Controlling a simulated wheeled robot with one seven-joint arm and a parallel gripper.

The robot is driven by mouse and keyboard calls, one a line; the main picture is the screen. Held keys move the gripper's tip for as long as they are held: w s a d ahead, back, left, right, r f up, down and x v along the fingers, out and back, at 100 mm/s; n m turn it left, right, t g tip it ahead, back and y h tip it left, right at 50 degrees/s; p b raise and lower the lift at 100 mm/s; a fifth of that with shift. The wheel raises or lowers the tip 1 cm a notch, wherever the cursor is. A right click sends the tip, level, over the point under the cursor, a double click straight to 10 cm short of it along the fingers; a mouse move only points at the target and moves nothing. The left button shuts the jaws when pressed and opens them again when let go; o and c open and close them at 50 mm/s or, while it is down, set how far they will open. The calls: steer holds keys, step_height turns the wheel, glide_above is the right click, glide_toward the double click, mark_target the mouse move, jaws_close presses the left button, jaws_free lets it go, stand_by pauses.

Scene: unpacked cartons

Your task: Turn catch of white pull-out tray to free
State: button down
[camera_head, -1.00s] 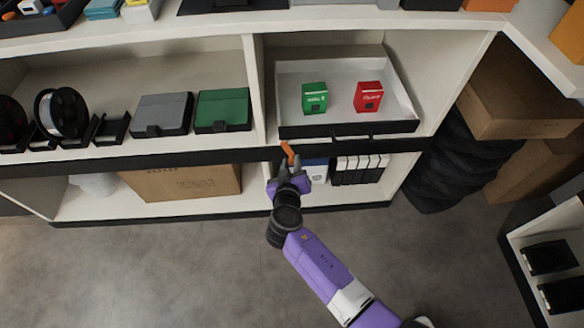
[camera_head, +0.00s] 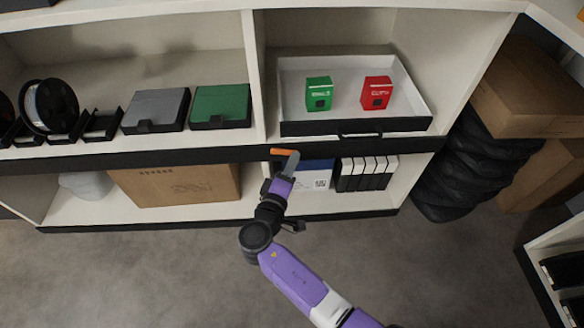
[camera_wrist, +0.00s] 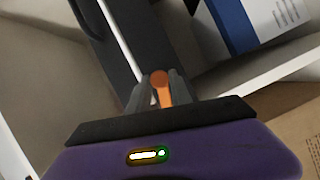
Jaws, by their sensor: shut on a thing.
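The white pull-out tray (camera_head: 345,73) sits in the upper right compartment, with a dark front strip and a black handle. A green box (camera_head: 319,95) and a red box (camera_head: 376,93) stand upright in it. The orange catch (camera_head: 281,152) lies roughly level on the dark shelf edge below the tray's left corner. My gripper (camera_head: 289,164) is at the catch from below. In the wrist view the orange catch (camera_wrist: 162,86) is between the two grey fingers of my gripper (camera_wrist: 160,95), which are shut on it. Part of the catch is hidden by the fingers.
Below the shelf edge are a blue and white box (camera_head: 312,174) and several black and white binders (camera_head: 366,172), close to my gripper. A cardboard carton (camera_head: 185,184) stands to the left. Open floor lies in front of the shelves.

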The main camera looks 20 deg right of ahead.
steer(key=shift+f+n+t+h+b, duration=0.2)
steer(key=shift+n+t+h+b, duration=0.3)
steer(key=shift+n, duration=1)
steer(key=c, duration=1.2)
jaws_free()
steer(key=shift+a+r, duration=0.1)
steer(key=p+v, duration=0.1)
steer(key=v, duration=0.6)
steer(key=shift+s+a+p, duration=0.2)
steer(key=shift+s+p, duration=0.1)
steer(key=shift+s, duration=0.05)
